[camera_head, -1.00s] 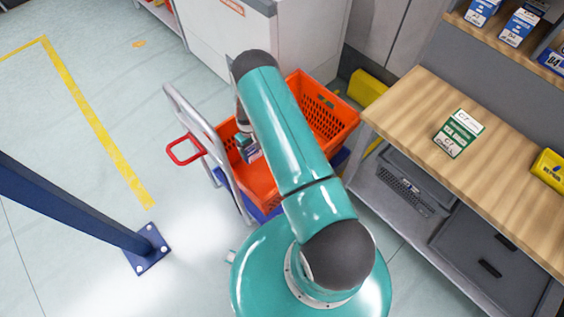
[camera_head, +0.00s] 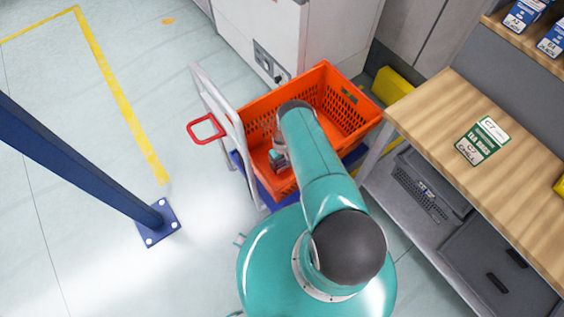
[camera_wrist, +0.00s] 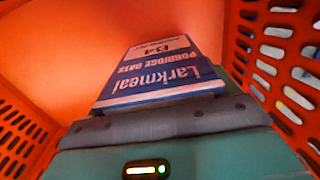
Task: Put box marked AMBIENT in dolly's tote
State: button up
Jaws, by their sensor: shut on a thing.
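The orange tote (camera_head: 350,118) sits on the blue dolly (camera_head: 246,180), whose grey push frame and red handle (camera_head: 206,128) stand at its left. My gripper (camera_head: 279,158) is down inside the tote, partly hidden by my arm in the head view. In the wrist view my gripper (camera_wrist: 165,120) is shut on a blue and white box (camera_wrist: 155,72) reading "Larkmeal Porridge Oats", seen upside down. The smaller words on its white label are too blurred to read surely. The orange floor and slotted walls of the tote surround the box. I cannot tell whether it touches the floor.
A wooden bench (camera_head: 435,110) at the right holds a green and white box (camera_head: 483,141) marked C7. Blue boxes (camera_head: 524,14) stand on the shelf above. A white cabinet (camera_head: 300,35) is behind the tote, a blue post (camera_head: 80,160) at the left. Left floor is open.

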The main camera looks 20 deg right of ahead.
jog(key=shift+f, duration=1.55)
jog(key=shift+f, duration=0.15)
jog(key=o, duration=1.1)
